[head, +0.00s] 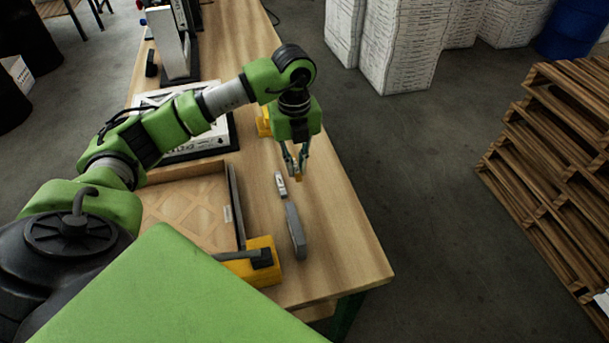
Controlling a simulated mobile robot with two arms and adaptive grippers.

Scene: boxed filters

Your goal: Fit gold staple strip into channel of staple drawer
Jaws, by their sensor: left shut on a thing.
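My left gripper (297,168) points down over the table, right of its middle. It is shut on a small gold-brown piece at its tips, which looks like the gold staple strip (298,177). A long dark grey body (296,230), which looks like a stapler, lies on the table below the gripper in the picture. A small light grey piece (281,184), which looks like the staple drawer, lies in line with its far end, just left of the fingertips. The strip appears apart from it. The drawer's channel is too small to make out. My right gripper is not in view.
A shallow wooden tray (234,200) with a filter in it lies to the left. A yellow-and-black device (262,260) sits at its near corner. A boxed filter (205,142) lies farther back. The wooden table (345,235) is clear toward its right edge.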

